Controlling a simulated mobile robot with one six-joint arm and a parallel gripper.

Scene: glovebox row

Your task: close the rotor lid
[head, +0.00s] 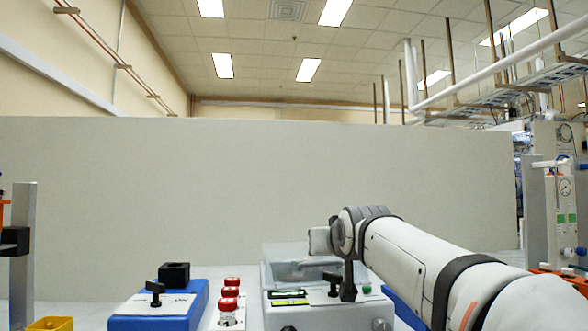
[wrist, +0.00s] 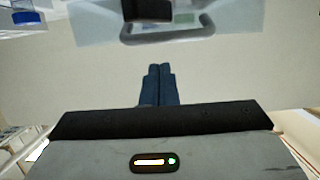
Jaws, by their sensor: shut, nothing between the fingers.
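A grey-white benchtop unit (head: 327,310) stands at the front centre in the head view. A clear, glassy lid (head: 288,272) shows at its top; it looks raised, but its exact angle is hard to tell. In the wrist view a translucent panel with a grey loop handle (wrist: 170,36) lies beyond my fingertips, cut off by the top edge. My gripper (wrist: 159,68) is shut and empty, its two dark blue fingers side by side, apart from the handle in the picture. In the head view my gripper (head: 347,293) points down in front of the lid's right side.
A blue device (head: 155,311) with a black knob and block stands to the left. Red-capped containers (head: 230,292) stand between it and the unit. A yellow bin (head: 52,323) is at the far left. A tall pale panel (head: 200,190) closes off the back.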

